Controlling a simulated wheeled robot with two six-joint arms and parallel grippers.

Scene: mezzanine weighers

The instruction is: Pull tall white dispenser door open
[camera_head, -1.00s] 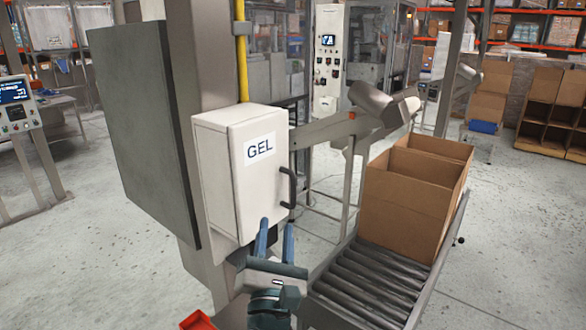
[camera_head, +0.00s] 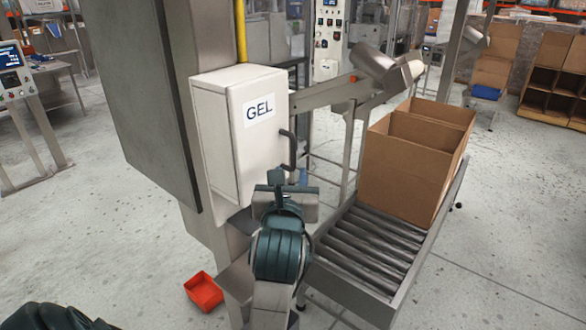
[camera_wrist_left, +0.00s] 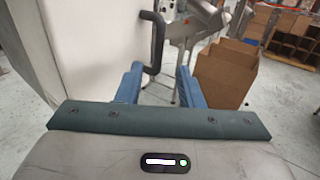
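The tall white dispenser (camera_head: 225,140) is a box marked GEL, mounted on a grey post, and its door (camera_head: 262,150) is shut. A dark bar handle (camera_head: 292,148) runs upright along the door's right edge. My left gripper (camera_head: 289,178) is just below the handle in the head view, its fingers partly hidden by my wrist. In the left wrist view its blue fingers (camera_wrist_left: 160,70) are spread apart. The handle (camera_wrist_left: 157,38) lies ahead there, its lower end between the fingertips in the picture; I cannot tell whether they touch. My right gripper does not show.
A roller conveyor (camera_head: 355,245) carrying an open cardboard box (camera_head: 405,175) stands right of the dispenser. A red bin (camera_head: 203,291) sits low near the post. A grey panel (camera_head: 140,90) stands left. Open floor (camera_head: 120,235) lies left of the post.

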